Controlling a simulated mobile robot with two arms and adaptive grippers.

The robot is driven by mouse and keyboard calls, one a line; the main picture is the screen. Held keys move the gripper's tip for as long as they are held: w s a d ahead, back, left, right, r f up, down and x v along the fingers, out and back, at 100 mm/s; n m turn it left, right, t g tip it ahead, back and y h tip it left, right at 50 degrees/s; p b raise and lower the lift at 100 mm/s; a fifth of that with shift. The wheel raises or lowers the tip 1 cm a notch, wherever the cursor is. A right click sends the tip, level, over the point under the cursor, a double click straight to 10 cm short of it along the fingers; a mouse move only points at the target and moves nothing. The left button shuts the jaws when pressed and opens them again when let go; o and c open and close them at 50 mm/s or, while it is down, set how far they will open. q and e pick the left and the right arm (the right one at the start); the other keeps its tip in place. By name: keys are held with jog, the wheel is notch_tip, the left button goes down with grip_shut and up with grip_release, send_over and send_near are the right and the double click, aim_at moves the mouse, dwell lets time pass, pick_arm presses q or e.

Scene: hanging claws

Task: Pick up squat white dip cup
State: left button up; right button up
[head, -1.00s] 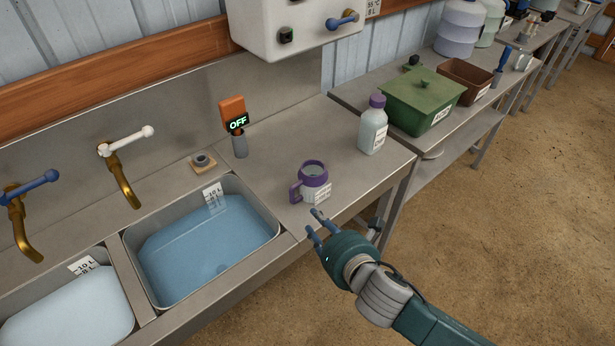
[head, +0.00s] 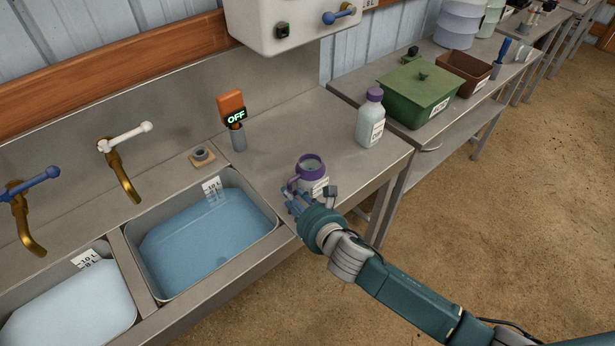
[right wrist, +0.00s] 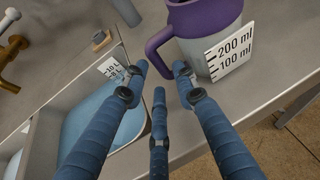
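A squat cup (head: 310,172) with a pale body, purple rim and purple handle stands upright on the steel counter, near its front edge. The right wrist view shows it larger (right wrist: 200,56), with a label marked 200 ml and 100 ml and its handle toward the left. My right gripper (head: 311,195) is just in front of the cup, its blue fingers spread and empty. In the right wrist view the fingers (right wrist: 160,72) point toward the cup's handle side, with no clear contact. In the head view the gripper hides part of the cup's lower front. My left gripper is not in view.
A basin of blue water (head: 208,240) lies left of the cup. A purple-capped bottle (head: 370,120) stands behind it to the right. A sensor reading OFF (head: 234,115) stands at the back. A green lidded box (head: 418,95) is on the neighbouring table.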

jog(key=shift+x, duration=1.15)
jog(key=shift+r, duration=0.15)
grip_shut()
jog(key=shift+r, duration=0.1)
notch_tip(320, 180, up, 10)
dwell(0.7)
jog(key=shift+c, duration=2.4)
grip_release()
grip_shut()
